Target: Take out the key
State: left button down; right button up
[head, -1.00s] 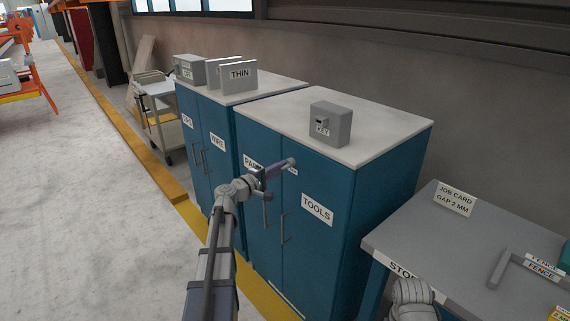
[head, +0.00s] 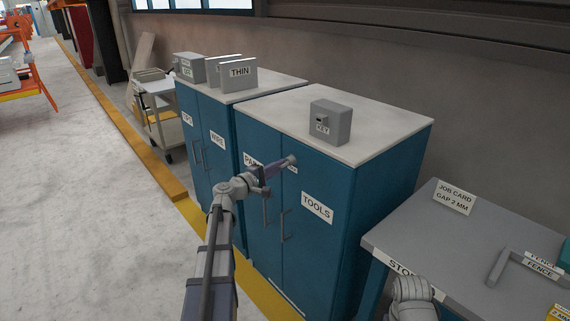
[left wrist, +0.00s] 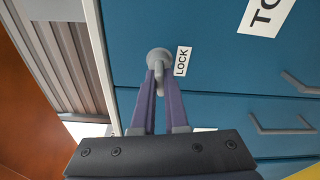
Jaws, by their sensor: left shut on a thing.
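In the left wrist view a round grey lock (left wrist: 158,54) sits on the blue cabinet door beside a LOCK label (left wrist: 182,61). A small grey key (left wrist: 159,74) shows at the lock, between my fingertips. How deep it sits in the lock cannot be told. My left gripper (left wrist: 159,88) is shut on the key, its purple fingers on either side. In the head view my left gripper (head: 284,164) reaches the front of the TOOLS cabinet (head: 330,180), which hides the key there. The cabinet doors look shut.
A grey box labelled KEY (head: 331,122) stands on the cabinet top. Door handles (head: 283,226) stick out below the lock. A bench (head: 440,236) with a job card stands at the right. Another blue cabinet (head: 205,140) stands at the left.

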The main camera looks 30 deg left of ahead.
pick_arm(q)
jog(key=shift+s+a, duration=0.2)
jog(key=shift+s, duration=0.35)
jog(key=shift+v, duration=1.3)
jog(key=shift+a, duration=0.2)
jog(key=v, duration=0.5)
jog(key=d+r+p, duration=0.5)
jog(key=r+p, duration=0.3)
jog(key=d+r+p, duration=0.5)
jog(key=r+p, duration=0.4)
jog(key=shift+s+r, duration=0.2)
jog(key=shift+s, duration=0.1)
